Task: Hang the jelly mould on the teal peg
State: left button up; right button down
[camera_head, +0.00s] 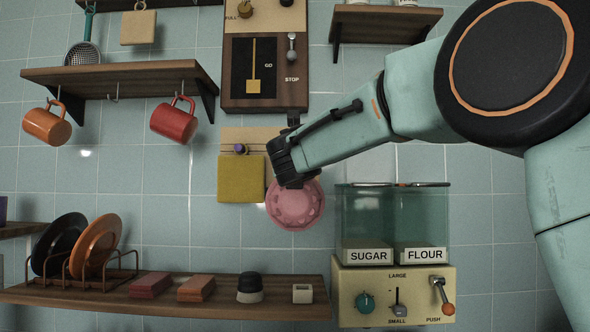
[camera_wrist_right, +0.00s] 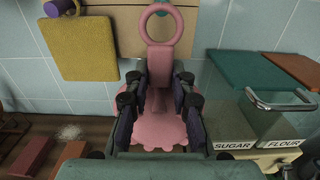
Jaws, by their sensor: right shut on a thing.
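The pink jelly mould (camera_head: 296,207) has a fluted round body and hangs below my right gripper (camera_head: 290,165) in front of the tiled wall. In the right wrist view the mould's body (camera_wrist_right: 158,132) lies below a flat handle that ends in a ring. My right gripper (camera_wrist_right: 158,98) is shut on that handle, and the ring stands clear above the fingers. The ring overlaps a pale wooden board (camera_wrist_right: 200,30) in that view; I cannot tell the gap. My left gripper is not in view.
A mustard cloth (camera_head: 241,178) hangs by a purple peg (camera_head: 240,149) just left of my right gripper. Glass sugar and flour bins (camera_head: 392,215) stand at the lower right. A shelf (camera_head: 170,296) with plates and blocks runs below; mugs hang at upper left.

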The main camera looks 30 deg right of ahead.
jog(key=shift+s+d+r, duration=0.15)
jog(key=shift+s, duration=0.25)
jog(key=shift+w+a, duration=0.15)
jog(key=shift+a, duration=0.2)
jog(key=shift+w, duration=0.35)
jog(key=shift+w+d, duration=0.15)
jog(key=shift+w, duration=0.15)
jog(key=shift+w+d+r+p, duration=0.1)
jog(key=shift+w+d+p, duration=0.15)
jog(key=shift+d+p, duration=0.35)
jog(key=shift+w+d+r, duration=0.1)
jog(key=shift+w+d, duration=0.05)
jog(key=shift+w, duration=0.25)
jog(key=p+x, duration=0.1)
jog(key=x, duration=0.1)
jog(key=shift+w+d+p, duration=0.25)
jog(key=shift+w+p, duration=0.05)
jog(key=shift+p, duration=0.05)
